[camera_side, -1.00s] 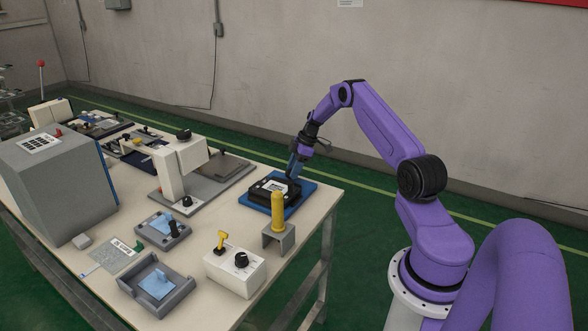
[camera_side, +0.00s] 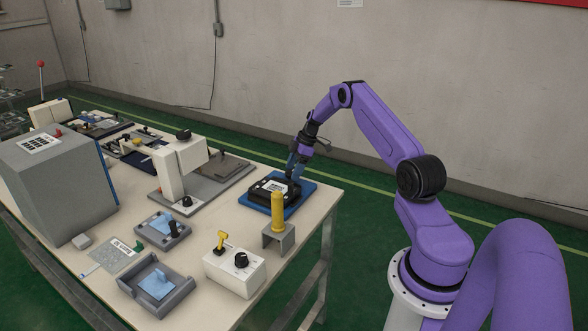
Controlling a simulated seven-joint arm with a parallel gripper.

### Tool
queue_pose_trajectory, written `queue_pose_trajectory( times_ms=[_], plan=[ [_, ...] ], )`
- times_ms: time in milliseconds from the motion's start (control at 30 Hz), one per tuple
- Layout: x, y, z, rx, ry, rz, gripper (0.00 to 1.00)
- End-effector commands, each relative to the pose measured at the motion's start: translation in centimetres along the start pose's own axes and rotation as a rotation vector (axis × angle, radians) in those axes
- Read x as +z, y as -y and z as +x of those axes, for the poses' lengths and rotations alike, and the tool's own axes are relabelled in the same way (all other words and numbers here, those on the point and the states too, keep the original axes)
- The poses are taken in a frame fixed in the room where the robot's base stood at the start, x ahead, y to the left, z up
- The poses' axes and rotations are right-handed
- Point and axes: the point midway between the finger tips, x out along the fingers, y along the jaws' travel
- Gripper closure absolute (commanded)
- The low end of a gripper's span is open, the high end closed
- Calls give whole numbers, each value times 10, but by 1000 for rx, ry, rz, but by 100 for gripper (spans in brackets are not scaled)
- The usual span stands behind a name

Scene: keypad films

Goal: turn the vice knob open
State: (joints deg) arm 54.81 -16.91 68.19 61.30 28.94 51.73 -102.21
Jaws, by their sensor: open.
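My gripper (camera_side: 295,174) is open, with its fingers pointing down at the far right of the table. It is just above the back edge of a black device (camera_side: 268,191) with a white label, which lies on a blue mat (camera_side: 300,203). I cannot tell whether the fingertips touch the device. A small grey fixture (camera_side: 152,240) with a blue piece and an upright black knob (camera_side: 174,229) stands left of centre, well away from my gripper. It looks like the vice, but its jaws are too small to make out.
A yellow post on a grey bracket (camera_side: 278,234) stands in front of the mat. A white box (camera_side: 226,280) has a yellow lever and black dial.

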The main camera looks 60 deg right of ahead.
Motion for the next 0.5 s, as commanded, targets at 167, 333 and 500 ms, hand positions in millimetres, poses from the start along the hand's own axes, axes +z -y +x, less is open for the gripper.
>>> queue_pose_trajectory(
  times_ms=[167, 333, 500],
  plan=[
    [0, -1, -14, 2, -1, 1, 27],
    [-1, -1, -44, 4, -1, 0, 27],
    [0, -1, -81, 3, 0, 0, 27]
  ],
)
